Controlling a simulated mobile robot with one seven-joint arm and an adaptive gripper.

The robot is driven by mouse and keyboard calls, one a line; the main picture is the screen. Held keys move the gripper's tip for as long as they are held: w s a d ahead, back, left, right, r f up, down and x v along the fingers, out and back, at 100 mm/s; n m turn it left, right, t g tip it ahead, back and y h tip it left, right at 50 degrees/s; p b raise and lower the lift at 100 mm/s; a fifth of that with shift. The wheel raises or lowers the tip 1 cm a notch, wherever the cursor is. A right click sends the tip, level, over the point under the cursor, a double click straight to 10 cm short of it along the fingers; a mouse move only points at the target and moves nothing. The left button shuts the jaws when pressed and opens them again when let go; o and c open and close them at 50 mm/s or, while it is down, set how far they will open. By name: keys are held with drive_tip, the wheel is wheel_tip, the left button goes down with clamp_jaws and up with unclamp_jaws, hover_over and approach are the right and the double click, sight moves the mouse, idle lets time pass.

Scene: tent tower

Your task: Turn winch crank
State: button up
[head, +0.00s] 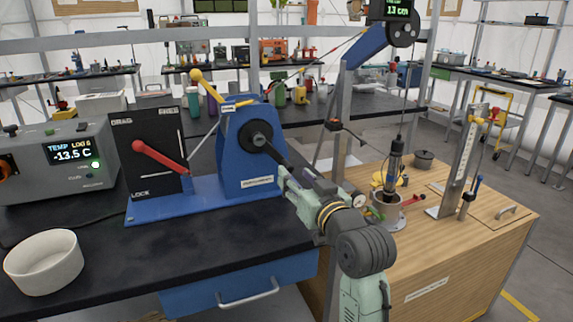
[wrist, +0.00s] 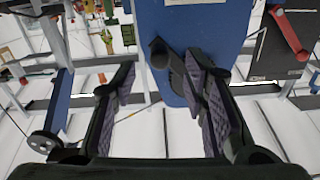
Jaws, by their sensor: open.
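The winch is a blue housing (head: 247,165) on a blue base plate on the black bench. Its black crank (head: 258,138) is on the front face, with an arm slanting down and right towards my gripper. My gripper (head: 290,178) is close to the crank's outer end. In the wrist view my gripper (wrist: 160,85) has its two dark, purple-padded fingers spread. Part of the dark crank (wrist: 163,60) shows between them, close to the right finger. I cannot tell whether they touch. The crank's outer end is partly hidden by my gripper in the head view.
A black panel (head: 148,130) with a red lever (head: 160,157) marked DRAG and LOCK stands left of the winch. A white bowl (head: 43,262) sits at the bench's front left. A wooden cabinet (head: 470,262) with tools stands right. A raised display (head: 398,10) reads 13 cm.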

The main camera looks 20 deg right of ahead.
sight(289, 170)
drive_tip(key=w, duration=0.3)
drive_tip(key=w+p, duration=0.1)
drive_tip(key=w, duration=0.1)
drive_tip(key=shift+w+a, duration=0.2)
drive_tip(key=shift+w, duration=0.2)
drive_tip(key=shift+c, duration=0.4)
clamp_jaws()
